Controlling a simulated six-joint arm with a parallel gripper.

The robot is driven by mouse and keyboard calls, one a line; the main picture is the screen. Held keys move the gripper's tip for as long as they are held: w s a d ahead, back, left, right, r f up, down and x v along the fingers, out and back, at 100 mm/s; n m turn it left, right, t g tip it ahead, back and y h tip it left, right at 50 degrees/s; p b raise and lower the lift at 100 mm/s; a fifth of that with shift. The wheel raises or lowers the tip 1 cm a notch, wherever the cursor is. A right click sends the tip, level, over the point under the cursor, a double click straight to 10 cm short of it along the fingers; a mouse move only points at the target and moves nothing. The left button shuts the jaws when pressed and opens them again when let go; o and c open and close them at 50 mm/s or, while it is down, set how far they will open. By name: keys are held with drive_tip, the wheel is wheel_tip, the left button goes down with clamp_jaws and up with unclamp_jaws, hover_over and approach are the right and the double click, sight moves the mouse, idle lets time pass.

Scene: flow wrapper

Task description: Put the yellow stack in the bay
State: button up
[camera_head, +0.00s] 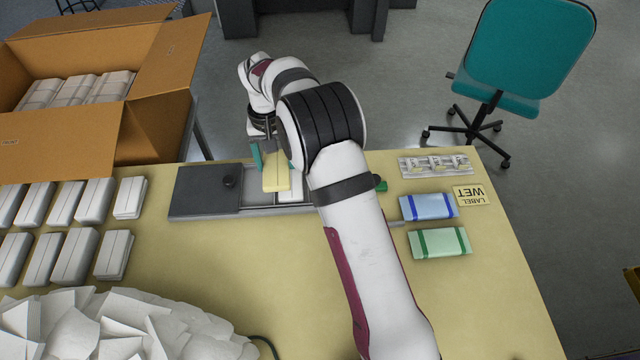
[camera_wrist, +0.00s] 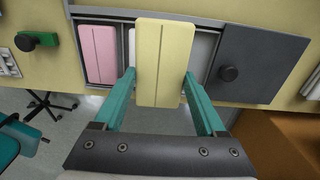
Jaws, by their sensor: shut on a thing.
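The yellow stack (camera_head: 276,172) is in my gripper, over the grey tray-like bay unit (camera_head: 205,213) on the table. In the wrist view the yellow stack (camera_wrist: 164,62) is between the two teal fingers of my gripper (camera_wrist: 163,90), which is shut on it. Beneath it in the wrist view are a compartment with a pink stack (camera_wrist: 98,54), a partly hidden white one, and an empty-looking grey compartment (camera_wrist: 203,50) beside a dark lid with a black knob (camera_wrist: 228,74). The stack hides part of the compartments, and my arm hides the unit's right end in the head view.
White packs (camera_head: 68,203) stand in rows at the left. A blue pack (camera_head: 428,207), a green pack (camera_head: 439,243), a clear tray (camera_head: 435,165) and a "WET LABEL" card (camera_head: 470,195) lie at the right. An open cardboard box (camera_head: 60,142) stands back left.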

hover_over(258, 184)
drive_tip(key=f, duration=0.2)
drive_tip(key=shift+s+f, duration=0.1)
drive_tip(key=shift+f, duration=1.65)
drive_tip(key=shift+f, duration=1.35)
